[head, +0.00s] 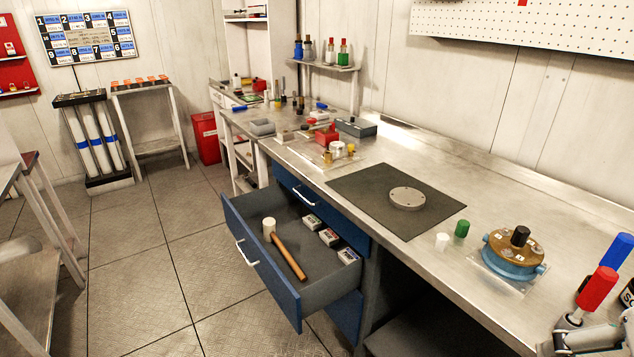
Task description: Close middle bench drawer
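The middle bench drawer (272,283) is pulled far out from the blue drawer unit under the metal bench. Its blue front has a pale bar handle (246,253) and faces left. Inside lie a mallet (287,250) with a white head and wooden handle, and three small boxes (328,237) along the right side. The top drawer (313,203) above it looks shut.
The bench (450,160) carries a dark mat (375,195) with a grey disc (407,198), a blue-and-brass round device (513,256), and red (597,289) and blue handles at right. The floor (190,270) left of the drawer is clear. Another table (40,250) stands at far left.

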